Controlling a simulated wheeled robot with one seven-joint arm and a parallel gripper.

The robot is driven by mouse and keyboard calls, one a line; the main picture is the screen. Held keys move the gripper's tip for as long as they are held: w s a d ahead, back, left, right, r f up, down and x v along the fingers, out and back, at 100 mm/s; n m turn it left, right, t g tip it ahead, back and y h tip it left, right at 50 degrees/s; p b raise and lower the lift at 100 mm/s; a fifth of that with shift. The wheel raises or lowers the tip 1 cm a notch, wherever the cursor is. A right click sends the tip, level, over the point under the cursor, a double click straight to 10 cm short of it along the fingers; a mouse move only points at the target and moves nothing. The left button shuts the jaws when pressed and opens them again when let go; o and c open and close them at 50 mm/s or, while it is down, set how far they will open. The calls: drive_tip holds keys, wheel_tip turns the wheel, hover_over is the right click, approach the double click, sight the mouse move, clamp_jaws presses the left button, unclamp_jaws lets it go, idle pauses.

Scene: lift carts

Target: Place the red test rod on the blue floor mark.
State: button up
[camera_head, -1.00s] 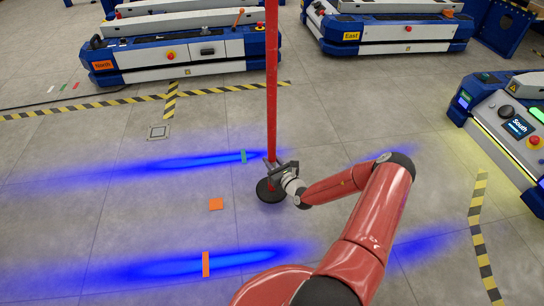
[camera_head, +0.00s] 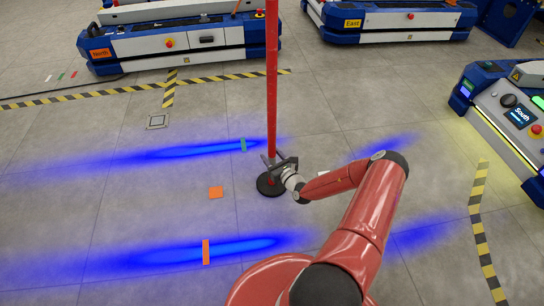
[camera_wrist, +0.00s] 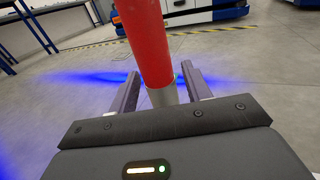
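The red test rod (camera_head: 272,95) stands upright on a round black base (camera_head: 270,185) near the middle of the head view; its top is cut off. I cannot tell whether the base touches the floor. My gripper (camera_head: 275,163) is low on the rod, just above the base. I make out no separate blue floor mark; blue light streaks (camera_head: 205,150) cover parts of the floor. A green mark (camera_head: 243,145) lies left of the rod.
An orange square (camera_head: 216,192) and an orange strip (camera_head: 206,252) lie left of the base. The North cart (camera_head: 165,42) and East cart (camera_head: 390,22) stand behind, the South cart (camera_head: 510,115) at right. Striped tape (camera_head: 480,235) marks the floor. Open floor lies at left.

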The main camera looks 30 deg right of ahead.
drive_tip(key=shift+r, duration=0.2)
drive_tip(key=s+d+p, duration=0.1)
drive_tip(key=s, duration=1)
drive_tip(key=s+a+r+n+g+y, duration=0.3)
drive_tip(key=a+r+n+g+y, duration=0.3)
drive_tip(key=a+r+n, duration=0.45)
drive_tip(key=s+a+r+n+g+y, duration=0.35)
drive_tip(key=a+r+n+g, duration=0.5)
drive_tip(key=r+n, duration=0.45)
drive_tip(key=s+r+n+t+h, duration=0.2)
drive_tip(key=s+r+n+h, duration=0.9)
drive_tip(key=s+r, duration=0.6)
drive_tip(key=v, duration=0.3)
drive_tip(key=shift+w, duration=0.3)
drive_tip(key=shift+a+r+p, duration=0.1)
drive_tip(key=shift+r+p, duration=0.1)
drive_tip(key=shift+p, duration=0.1)
